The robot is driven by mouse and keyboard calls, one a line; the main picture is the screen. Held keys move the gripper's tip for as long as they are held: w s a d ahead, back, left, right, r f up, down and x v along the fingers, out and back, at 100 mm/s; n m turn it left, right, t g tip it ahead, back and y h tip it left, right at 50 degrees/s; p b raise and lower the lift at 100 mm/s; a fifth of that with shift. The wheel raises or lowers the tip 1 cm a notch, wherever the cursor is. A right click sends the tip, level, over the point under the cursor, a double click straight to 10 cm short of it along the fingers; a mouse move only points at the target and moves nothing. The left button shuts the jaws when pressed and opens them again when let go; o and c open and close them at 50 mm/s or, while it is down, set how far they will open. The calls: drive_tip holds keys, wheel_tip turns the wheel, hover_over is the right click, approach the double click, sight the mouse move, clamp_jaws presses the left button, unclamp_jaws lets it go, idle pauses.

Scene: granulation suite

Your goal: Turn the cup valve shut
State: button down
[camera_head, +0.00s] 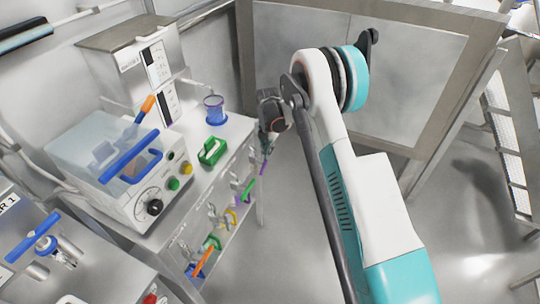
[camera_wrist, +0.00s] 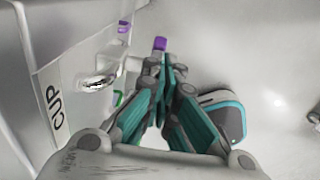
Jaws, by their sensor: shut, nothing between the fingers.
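A panel with a "CUP" label (camera_wrist: 54,108) runs down the left side of the wrist view. A metal valve fitting (camera_wrist: 98,82) sticks out beside the label. A purple handle end (camera_wrist: 160,44) shows just beyond my fingertips, and a purple handle (camera_head: 264,164) also hangs below my gripper in the head view. My gripper (camera_wrist: 165,65) is shut and empty, its tips close to the purple piece; contact cannot be told. In the head view my gripper (camera_head: 266,136) is at the bench's right end, mostly hidden by its own wrist.
Along the bench front are more valves with green (camera_head: 248,190), yellow (camera_head: 231,218) and orange (camera_head: 203,262) handles. On the bench stand a blue-rimmed cup (camera_head: 214,110), a green holder (camera_head: 212,151) and a control box (camera_head: 150,205). Open floor lies right of the bench.

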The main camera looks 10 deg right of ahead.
drive_tip(key=shift+w+d+f, duration=0.35)
drive_tip(key=shift+w, duration=0.15)
drive_tip(key=shift+w+d+f, duration=0.3)
drive_tip(key=shift+w+d, duration=0.05)
drive_tip(key=shift+w, duration=0.15)
idle(1.3)
